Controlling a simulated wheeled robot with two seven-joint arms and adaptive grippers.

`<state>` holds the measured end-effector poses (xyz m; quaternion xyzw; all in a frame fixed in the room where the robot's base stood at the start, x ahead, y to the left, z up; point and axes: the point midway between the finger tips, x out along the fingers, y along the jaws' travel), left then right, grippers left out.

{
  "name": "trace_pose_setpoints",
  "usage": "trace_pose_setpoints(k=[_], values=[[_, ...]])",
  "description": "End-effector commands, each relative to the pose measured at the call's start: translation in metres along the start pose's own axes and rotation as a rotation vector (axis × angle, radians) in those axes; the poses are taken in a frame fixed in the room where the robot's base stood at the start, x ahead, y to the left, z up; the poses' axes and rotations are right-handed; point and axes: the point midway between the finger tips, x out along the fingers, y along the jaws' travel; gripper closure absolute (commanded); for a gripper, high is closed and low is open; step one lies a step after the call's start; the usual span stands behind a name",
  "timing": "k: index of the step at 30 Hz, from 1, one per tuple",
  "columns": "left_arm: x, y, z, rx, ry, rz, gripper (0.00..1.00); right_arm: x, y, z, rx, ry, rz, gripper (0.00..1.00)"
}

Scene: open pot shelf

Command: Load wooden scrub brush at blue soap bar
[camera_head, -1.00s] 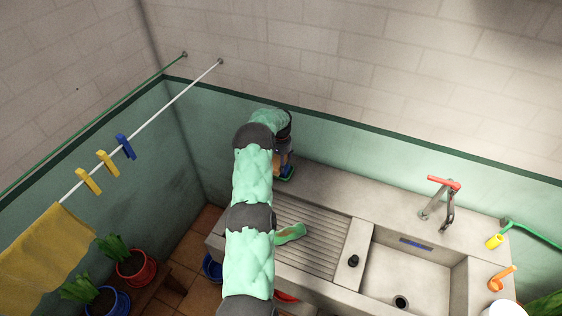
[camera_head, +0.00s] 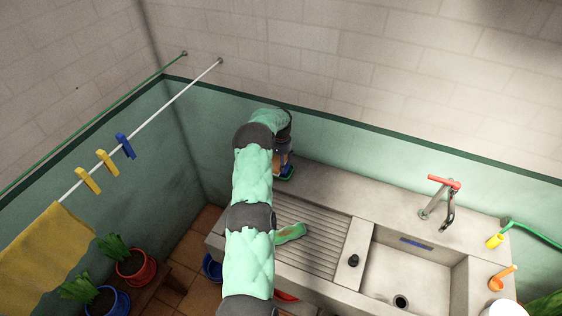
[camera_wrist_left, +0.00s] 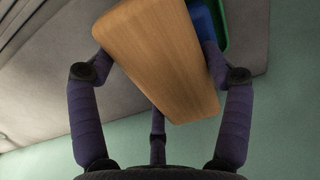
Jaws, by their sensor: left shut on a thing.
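My left gripper (camera_wrist_left: 160,80) is shut on the wooden scrub brush (camera_wrist_left: 165,55), a light wood block lying tilted between its fingers in the left wrist view. In the head view my left arm reaches to the back left of the counter, and the gripper there is mostly hidden by the arm. The blue soap bar (camera_wrist_left: 206,20) shows behind the brush in the left wrist view, beside a green edge (camera_wrist_left: 221,22), partly covered by the brush. I cannot tell whether brush and soap touch. My right gripper is not in view.
The stone counter has a ribbed drainboard (camera_head: 316,240) and a sink (camera_head: 415,280) on the right. A green object (camera_head: 292,233) lies on the drainboard. The red-handled tap (camera_head: 440,195) stands at the back. The wall is close behind my gripper.

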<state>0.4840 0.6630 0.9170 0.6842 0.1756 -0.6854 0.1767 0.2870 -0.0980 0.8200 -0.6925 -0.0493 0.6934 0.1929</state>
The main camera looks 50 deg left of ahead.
Motion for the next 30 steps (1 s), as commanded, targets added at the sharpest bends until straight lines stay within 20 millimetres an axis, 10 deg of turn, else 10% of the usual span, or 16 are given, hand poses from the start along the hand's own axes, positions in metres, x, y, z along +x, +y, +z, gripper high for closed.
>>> trace_pose_setpoints(k=[30], values=[[-0.069,0.000,-0.001,0.000,0.003,-0.001,0.47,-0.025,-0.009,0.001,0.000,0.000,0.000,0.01]])
